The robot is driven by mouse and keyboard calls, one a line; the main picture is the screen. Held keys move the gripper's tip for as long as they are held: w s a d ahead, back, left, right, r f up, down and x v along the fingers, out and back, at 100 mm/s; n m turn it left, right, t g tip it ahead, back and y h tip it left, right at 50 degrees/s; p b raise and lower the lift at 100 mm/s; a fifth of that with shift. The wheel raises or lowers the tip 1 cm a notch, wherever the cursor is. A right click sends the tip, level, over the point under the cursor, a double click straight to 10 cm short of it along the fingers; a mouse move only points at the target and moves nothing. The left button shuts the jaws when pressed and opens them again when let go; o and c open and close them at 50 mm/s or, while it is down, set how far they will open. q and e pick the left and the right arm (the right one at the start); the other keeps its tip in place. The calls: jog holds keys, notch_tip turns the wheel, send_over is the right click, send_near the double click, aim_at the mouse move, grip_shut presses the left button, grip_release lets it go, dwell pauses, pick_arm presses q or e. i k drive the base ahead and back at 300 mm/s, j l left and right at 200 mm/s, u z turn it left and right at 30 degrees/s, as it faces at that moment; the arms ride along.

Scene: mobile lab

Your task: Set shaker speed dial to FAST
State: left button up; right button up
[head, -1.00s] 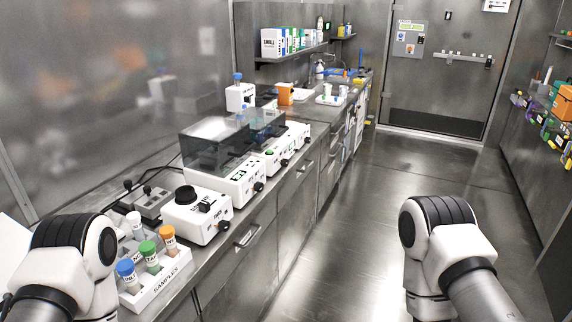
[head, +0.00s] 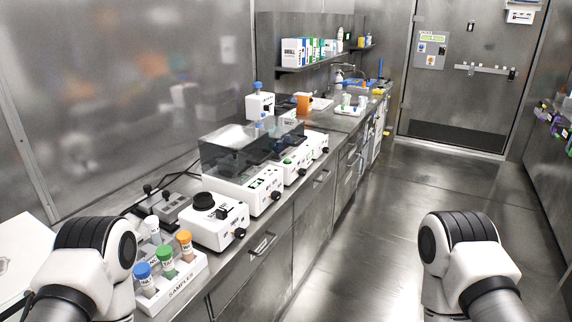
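Several white bench devices with black knobs stand in a row on the left counter; I cannot tell for sure which is the shaker. The nearest white device (head: 213,235) has a round black top and a black knob (head: 240,233) low on its front right. Behind it, a larger white device (head: 240,190) has a smoky clear cover (head: 228,150), a small green display and a black knob (head: 276,196). Smaller white devices (head: 293,170) with knobs stand beyond. Dial markings are too small to read. Both my grippers are out of view; only arm links show at the lower left and lower right.
A white samples rack (head: 178,290) with capped tubes sits at the near counter end, close to my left arm. A grey device with black levers (head: 165,208) stands behind it. The floor (head: 370,240) right of the counter is clear. A closed door (head: 460,85) is at the back.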

aim_at(301, 172)
jog(key=i+l+u, duration=0.2)
jog(key=u, duration=0.2)
jog(key=i+l+u, duration=0.15)
jog(key=l+u, duration=0.6)
jog(key=i+l, duration=0.05)
